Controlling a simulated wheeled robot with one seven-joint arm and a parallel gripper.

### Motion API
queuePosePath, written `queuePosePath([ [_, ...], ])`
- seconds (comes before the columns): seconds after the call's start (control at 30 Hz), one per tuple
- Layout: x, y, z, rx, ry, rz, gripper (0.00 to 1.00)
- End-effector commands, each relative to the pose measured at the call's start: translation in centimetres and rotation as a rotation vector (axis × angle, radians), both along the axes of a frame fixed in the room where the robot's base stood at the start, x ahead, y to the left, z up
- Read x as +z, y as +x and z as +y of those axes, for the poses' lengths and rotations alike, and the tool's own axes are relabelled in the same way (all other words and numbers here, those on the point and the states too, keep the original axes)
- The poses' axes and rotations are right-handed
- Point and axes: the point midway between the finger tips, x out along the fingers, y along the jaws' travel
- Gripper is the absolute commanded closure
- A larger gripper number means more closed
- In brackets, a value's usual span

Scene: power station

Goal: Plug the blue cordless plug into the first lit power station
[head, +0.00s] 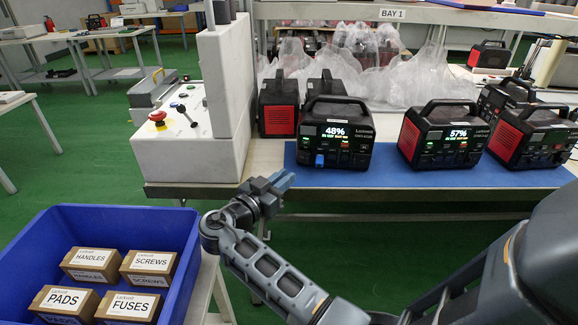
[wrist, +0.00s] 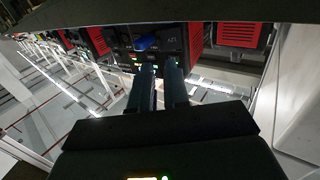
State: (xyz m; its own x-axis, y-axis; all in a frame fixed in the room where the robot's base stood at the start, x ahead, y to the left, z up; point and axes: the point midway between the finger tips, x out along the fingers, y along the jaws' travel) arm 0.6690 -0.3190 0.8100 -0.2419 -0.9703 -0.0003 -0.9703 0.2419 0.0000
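The lit power station (head: 340,130) with a black body, red side and a 48% display stands on the blue mat (head: 420,177). The blue cordless plug (head: 320,160) sits at the lower left of its front panel; it also shows in the wrist view (wrist: 147,43), just beyond my fingertips. I cannot tell how deep it sits. A second lit power station (head: 445,135) reads 57%. My gripper (head: 281,182) is in front of the mat's left end, below and left of the plug. In the wrist view my gripper (wrist: 160,66) has a gap between its fingers, with nothing seen held.
A white control box (head: 185,150) with a red button stands left of the mat. More power stations (head: 535,132) crowd the right end; others (head: 278,103) stand behind. A blue bin (head: 110,218) of labelled boxes is at lower left. Plastic wrap lies behind.

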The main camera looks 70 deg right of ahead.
Motion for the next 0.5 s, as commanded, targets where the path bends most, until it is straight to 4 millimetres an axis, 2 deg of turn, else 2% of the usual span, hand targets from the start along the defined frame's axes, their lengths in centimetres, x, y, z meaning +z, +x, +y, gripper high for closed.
queuePosePath([
  [0.5, 0.2, -1.6, -6.5, -0.003, -0.001, -0.001, 0.85],
])
